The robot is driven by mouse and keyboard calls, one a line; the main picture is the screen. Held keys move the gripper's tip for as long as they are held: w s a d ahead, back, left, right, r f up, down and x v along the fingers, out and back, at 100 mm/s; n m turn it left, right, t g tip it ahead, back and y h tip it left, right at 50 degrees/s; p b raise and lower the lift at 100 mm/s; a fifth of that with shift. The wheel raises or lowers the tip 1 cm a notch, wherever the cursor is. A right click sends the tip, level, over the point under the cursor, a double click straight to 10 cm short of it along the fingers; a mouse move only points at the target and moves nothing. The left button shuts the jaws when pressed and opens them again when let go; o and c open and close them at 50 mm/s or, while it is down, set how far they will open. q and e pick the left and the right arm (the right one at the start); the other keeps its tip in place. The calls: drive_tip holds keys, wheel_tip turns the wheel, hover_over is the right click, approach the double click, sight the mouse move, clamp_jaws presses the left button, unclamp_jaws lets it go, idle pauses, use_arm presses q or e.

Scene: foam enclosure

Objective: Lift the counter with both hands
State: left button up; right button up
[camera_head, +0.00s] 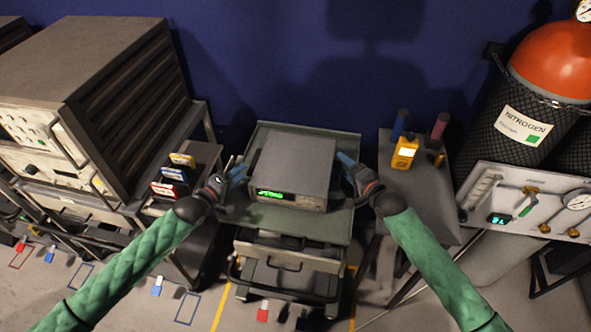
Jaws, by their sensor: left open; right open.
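The counter (294,163) is a grey box with a lit green display on its front. It sits flat on the top tray of a grey-green cart (330,222). My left gripper (238,174) is open at the counter's left side, with a small gap seen between them. My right gripper (346,163) is open close to the counter's right side. I cannot tell whether its fingers touch the counter. Both green-sleeved arms reach in from the bottom of the view.
A large rack instrument (90,100) stands at the left. A side table (425,200) at the right carries a yellow meter (404,153) and coloured cylinders. A nitrogen tank (525,125) and a gauge panel (525,203) stand further right. A blue wall (290,60) is behind.

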sight(340, 165)
use_arm(q)
drive_tip(key=shift+x, duration=2.55)
use_arm(e)
drive_tip(key=shift+x, duration=1.65)
use_arm(q)
drive_tip(key=c, duration=0.9)
use_arm(e)
drive_tip(key=c, duration=0.9)
clamp_jaws()
use_arm(q)
drive_tip(key=shift+w+r, duration=0.1)
drive_tip(key=shift+r, duration=0.1)
use_arm(e)
drive_tip(key=shift+w+r, duration=0.1)
drive_tip(key=shift+r, duration=0.15)
